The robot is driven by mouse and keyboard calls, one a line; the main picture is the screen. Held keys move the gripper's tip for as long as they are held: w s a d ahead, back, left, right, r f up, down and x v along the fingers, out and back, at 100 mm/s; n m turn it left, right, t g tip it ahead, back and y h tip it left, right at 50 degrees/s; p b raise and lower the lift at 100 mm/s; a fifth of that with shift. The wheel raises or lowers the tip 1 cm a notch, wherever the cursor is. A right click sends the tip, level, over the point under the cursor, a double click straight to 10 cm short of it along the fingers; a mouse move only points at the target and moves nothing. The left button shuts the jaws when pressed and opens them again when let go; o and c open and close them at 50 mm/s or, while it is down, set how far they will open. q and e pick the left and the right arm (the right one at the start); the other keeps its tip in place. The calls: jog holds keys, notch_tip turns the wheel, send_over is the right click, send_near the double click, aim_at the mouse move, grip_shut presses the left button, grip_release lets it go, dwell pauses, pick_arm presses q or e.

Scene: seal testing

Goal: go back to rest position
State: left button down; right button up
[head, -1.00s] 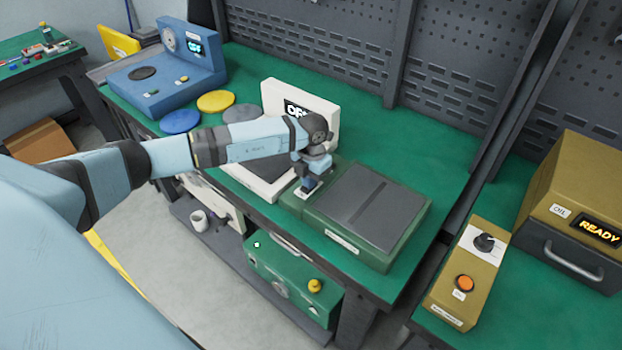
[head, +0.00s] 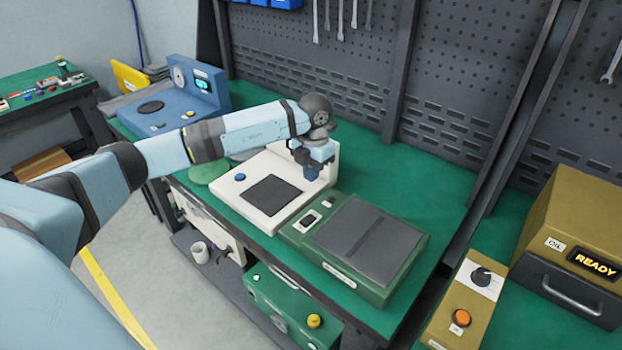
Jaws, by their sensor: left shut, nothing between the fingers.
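My left gripper (head: 312,174) is shut and empty. It hangs above the right part of the white machine (head: 228,190), beside its upright back panel, clear of the green machine. The green machine (head: 388,282) has a flat grey top and stands on the green bench, with a black-and-white switch (head: 308,217) on its left end uncovered. The white machine's display is hidden behind my left arm. My right gripper is not in view.
A blue machine (head: 205,95) stands at the bench's back left. A green disc (head: 208,172) lies left of the white machine. A tan oven (head: 575,205) reading READY and a control box (head: 460,300) with an orange button are at right. A slotted panel wall backs the bench.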

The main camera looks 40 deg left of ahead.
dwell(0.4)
pick_arm(q)
jog(key=s+d+f+m+h+p, duration=0.1)
jog(key=s+d+f+h, duration=0.2)
jog(key=d, duration=0.6)
jog(key=s+d+f+h+p, duration=0.1)
jog(key=s+d+h+p, duration=0.15)
jog(key=d+h, duration=0.4)
jog(key=s+d+r+n+t+h+p, duration=0.1)
jog(key=s+d+r+n+t+h, duration=0.25)
jog(key=d, duration=0.35)
jog(key=s+d+r+n+t+h+p, duration=0.1)
jog(key=s+d+r+n+t+h, duration=0.15)
jog(key=d+n+h, duration=0.35)
jog(key=s+a+f+n+t+y+p, duration=0.2)
jog(key=s+f+n+y, duration=0.5)
jog(key=n, duration=0.5)
jog(key=s+a+f+n+t+y+p, duration=0.3)
jog(key=s+a+f+n+y, duration=0.4)
jog(key=n, duration=0.6)
jog(key=shift+s+f+t+y, duration=0.2)
jog(key=shift+s+t+y, duration=0.2)
jog(key=shift+s+y, duration=0.65)
jog(key=shift+s+a, duration=0.1)
jog(key=shift+s, duration=0.1)
